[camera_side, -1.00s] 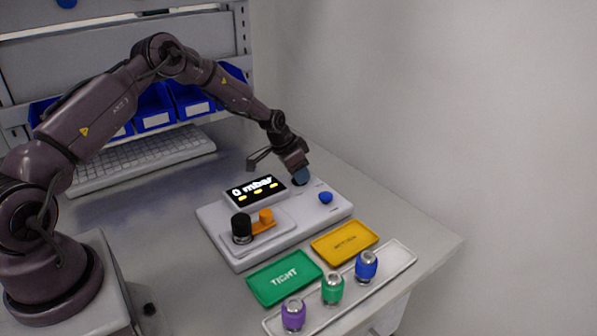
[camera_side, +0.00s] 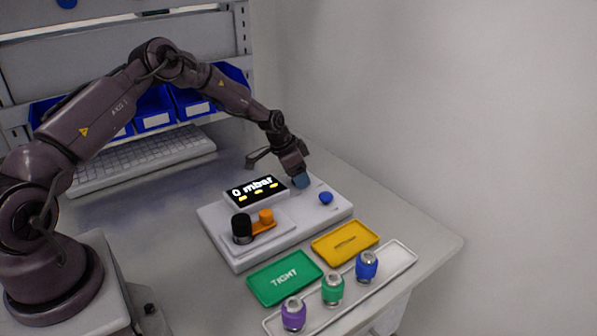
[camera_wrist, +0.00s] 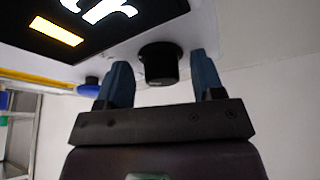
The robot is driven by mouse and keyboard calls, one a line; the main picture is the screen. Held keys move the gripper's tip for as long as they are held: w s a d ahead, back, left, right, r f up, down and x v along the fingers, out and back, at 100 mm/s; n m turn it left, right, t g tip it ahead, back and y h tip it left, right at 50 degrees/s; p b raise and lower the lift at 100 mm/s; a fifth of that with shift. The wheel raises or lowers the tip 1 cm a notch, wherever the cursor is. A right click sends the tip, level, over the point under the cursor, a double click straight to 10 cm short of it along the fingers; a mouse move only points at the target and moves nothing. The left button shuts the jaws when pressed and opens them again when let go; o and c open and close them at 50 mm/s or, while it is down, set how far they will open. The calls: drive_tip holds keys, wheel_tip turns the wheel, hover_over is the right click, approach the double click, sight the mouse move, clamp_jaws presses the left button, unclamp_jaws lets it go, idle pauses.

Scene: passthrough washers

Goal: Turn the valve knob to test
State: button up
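The valve knob, a short black cylinder (camera_wrist: 160,62), stands on the light grey test unit (camera_side: 287,222) beside its display. In the wrist view it shows between the two blue fingertips of my gripper (camera_wrist: 159,60), with a gap on each side. The fingers are apart and hold nothing. In the side view my gripper (camera_side: 301,181) is low over the far right part of the unit and hides the knob. The display (camera_side: 256,190) reads 0 mbar with yellow marks below.
A blue button (camera_side: 326,197) lies close to my gripper. A black cylinder (camera_side: 242,229) and an orange part (camera_side: 265,217) sit on the unit's front left. Green (camera_side: 285,278) and yellow (camera_side: 345,243) trays and a rack (camera_side: 400,258) with purple, green and blue fittings lie in front.

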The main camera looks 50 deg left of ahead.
drive_tip(key=shift+r, duration=0.25)
drive_tip(key=v, duration=1.2)
drive_tip(key=shift+s+r, duration=0.15)
drive_tip(key=shift+r, duration=0.15)
drive_tip(key=shift+a, duration=0.15)
